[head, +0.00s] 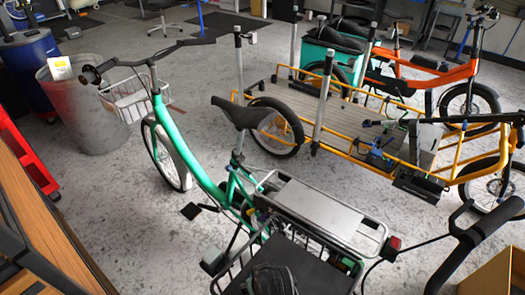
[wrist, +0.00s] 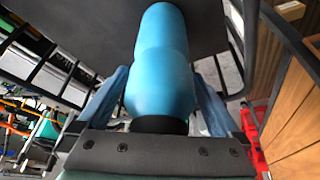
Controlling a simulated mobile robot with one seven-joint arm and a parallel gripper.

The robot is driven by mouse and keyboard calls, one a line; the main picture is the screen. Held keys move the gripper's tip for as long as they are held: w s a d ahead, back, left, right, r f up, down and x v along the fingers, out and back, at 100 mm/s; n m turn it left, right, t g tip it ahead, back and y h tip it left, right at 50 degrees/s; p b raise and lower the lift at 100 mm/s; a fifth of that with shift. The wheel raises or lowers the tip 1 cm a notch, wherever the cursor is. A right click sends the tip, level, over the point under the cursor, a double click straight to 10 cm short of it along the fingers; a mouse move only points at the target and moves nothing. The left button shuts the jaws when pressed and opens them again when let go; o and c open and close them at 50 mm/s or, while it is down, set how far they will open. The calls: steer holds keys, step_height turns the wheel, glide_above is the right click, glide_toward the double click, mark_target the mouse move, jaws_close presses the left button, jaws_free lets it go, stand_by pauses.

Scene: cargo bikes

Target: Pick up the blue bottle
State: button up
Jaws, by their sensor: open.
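The blue bottle (wrist: 165,60) fills the middle of the wrist view. Its black end (wrist: 159,125) is close to the palm of my gripper (wrist: 160,75). My gripper is open, with one finger on each side of the bottle; I cannot tell whether either finger touches it. Behind the bottle is a dark flat panel (wrist: 95,18) with a wire frame at its sides. I do not make out the bottle in the head view.
A green bike (head: 180,135) with a metal rear rack (head: 310,205) stands close in front. A yellow cargo bike (head: 385,155) and an orange bike (head: 430,75) stand to the right. A grey bin (head: 90,105) and a wooden cabinet (head: 40,225) are at left. Grey floor shows between them.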

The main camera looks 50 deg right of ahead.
steer(key=shift+c, duration=0.2)
steer(key=c, duration=1.2)
steer(key=shift+r, duration=0.15)
